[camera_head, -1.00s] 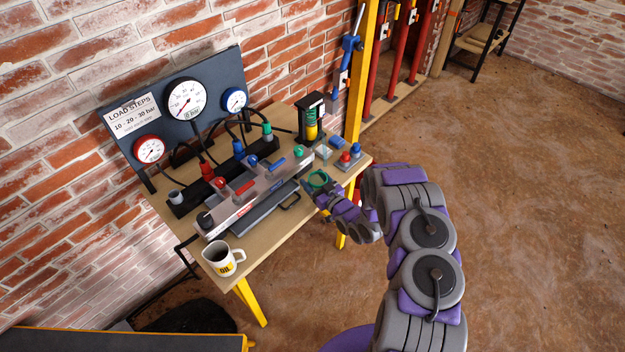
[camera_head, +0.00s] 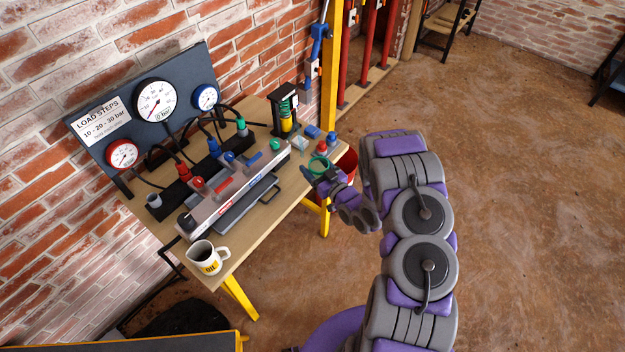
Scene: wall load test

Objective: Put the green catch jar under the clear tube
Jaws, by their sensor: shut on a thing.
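The green catch jar (camera_head: 327,162) shows as a green ring-shaped rim near the right end of the table. My gripper (camera_head: 316,174) is shut on it, at the table's front edge. The jar's lower body is hidden by the gripper, and I cannot tell its height over the tabletop. A small clear, pale piece (camera_head: 299,146) stands just behind and left of the jar. It is too small to tell whether it is the clear tube. The jar is apart from it in the picture.
The long grey manifold (camera_head: 226,196) with coloured handles lies left of the jar. A mug (camera_head: 205,257) stands at the near left corner. Red and blue knobs (camera_head: 325,142) sit behind the jar. A red bucket (camera_head: 347,166) is beyond the table edge.

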